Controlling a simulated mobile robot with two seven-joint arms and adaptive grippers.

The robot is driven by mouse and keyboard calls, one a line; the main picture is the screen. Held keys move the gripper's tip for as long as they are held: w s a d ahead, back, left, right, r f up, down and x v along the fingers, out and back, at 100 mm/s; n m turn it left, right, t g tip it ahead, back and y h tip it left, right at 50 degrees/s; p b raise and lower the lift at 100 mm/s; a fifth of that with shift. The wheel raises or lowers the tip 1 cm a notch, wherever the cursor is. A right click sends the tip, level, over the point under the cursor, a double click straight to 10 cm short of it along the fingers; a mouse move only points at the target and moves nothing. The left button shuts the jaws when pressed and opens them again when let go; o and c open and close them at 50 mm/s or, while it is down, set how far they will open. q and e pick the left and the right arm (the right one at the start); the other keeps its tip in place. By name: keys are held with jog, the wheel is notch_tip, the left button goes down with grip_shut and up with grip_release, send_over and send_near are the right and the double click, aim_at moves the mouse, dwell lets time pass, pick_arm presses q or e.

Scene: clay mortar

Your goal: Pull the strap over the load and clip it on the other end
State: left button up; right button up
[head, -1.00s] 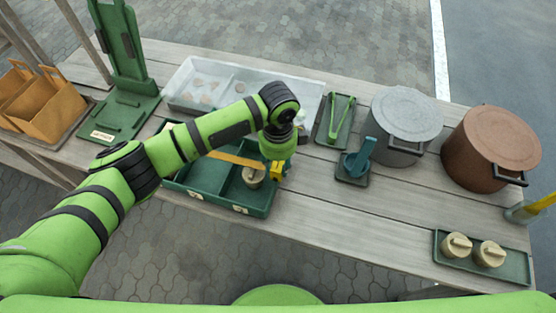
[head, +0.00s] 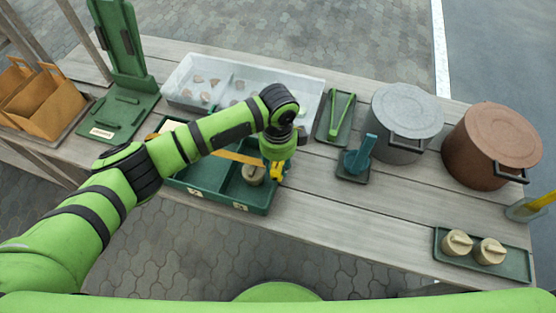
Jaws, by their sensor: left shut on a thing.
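A yellow-orange strap (head: 238,158) stretches across the green two-compartment tray (head: 195,178). Part of it is hidden behind my left arm. My left gripper (head: 278,168) is above the tray's right side, shut on the yellow end of the strap. Its fingertips are small and partly hidden, so I cannot make out the clip or the other end's catch. My right gripper is not in view.
A pale tray with small pieces (head: 178,88) is behind. Green tongs (head: 342,112), a blue tool (head: 358,160), a grey pot (head: 405,112) and a brown pot (head: 490,146) stand right. A small tray with two cream pots (head: 515,268) is front right. The front-middle tabletop is clear.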

aim_at(278, 165)
pick_arm(q)
jog(key=shift+f, duration=0.2)
jog(key=o, duration=1.5)
jog(key=shift+r, duration=0.1)
jog(key=shift+r+p, duration=2.95)
jog(key=shift+p, duration=0.15)
jog(key=shift+f, duration=0.1)
